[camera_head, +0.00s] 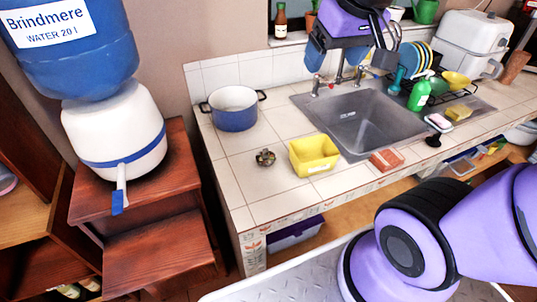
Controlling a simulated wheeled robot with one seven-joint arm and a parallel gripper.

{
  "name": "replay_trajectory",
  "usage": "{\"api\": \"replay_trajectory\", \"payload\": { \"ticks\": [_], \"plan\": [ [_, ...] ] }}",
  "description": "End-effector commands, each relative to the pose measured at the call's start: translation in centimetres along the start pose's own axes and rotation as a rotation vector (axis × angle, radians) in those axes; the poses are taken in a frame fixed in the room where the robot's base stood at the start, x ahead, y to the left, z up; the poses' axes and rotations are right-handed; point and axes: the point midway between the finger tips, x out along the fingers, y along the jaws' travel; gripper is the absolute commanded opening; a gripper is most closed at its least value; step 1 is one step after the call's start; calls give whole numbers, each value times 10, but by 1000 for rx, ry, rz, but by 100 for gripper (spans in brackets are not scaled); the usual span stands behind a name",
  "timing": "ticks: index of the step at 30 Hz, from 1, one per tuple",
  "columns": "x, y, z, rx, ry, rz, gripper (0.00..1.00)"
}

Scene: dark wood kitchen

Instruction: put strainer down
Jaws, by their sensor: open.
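My gripper (350,56) is at the top middle, above the back of the sink (352,113) in the picture. Its purple body and dark crossbar show, with blue fingers spread apart. It is open, and I see nothing held between the fingers. A small, dark, round metal piece (265,157) lies on the tiled counter, between the blue pot and the yellow tub; it looks like the strainer, but it is too small to be sure. It is well apart from my gripper.
A blue pot (234,108), a yellow tub (314,155) and a reddish block (387,160) stand on the counter (236,180). A green bottle (420,94) and dish rack are right of the sink. The left front counter is clear. A water dispenser (115,130) stands left.

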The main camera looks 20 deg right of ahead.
Motion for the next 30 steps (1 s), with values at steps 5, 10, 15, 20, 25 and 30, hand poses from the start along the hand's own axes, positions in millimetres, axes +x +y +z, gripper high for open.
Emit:
{"api": "replay_trajectory", "payload": {
  "ticks": [5, 10, 15, 20, 25, 30],
  "plan": [
    [42, -7, -31, -1, -68, -4, 80],
    [85, -14, -54, 0, -125, -6, 80],
    [134, -22, -71, 1, -181, -5, 80],
    [184, -31, -81, 0, -234, -1, 80],
    [240, -39, -83, 0, -290, 5, 80],
    [287, -46, -79, -2, -333, 11, 80]
  ]
}}
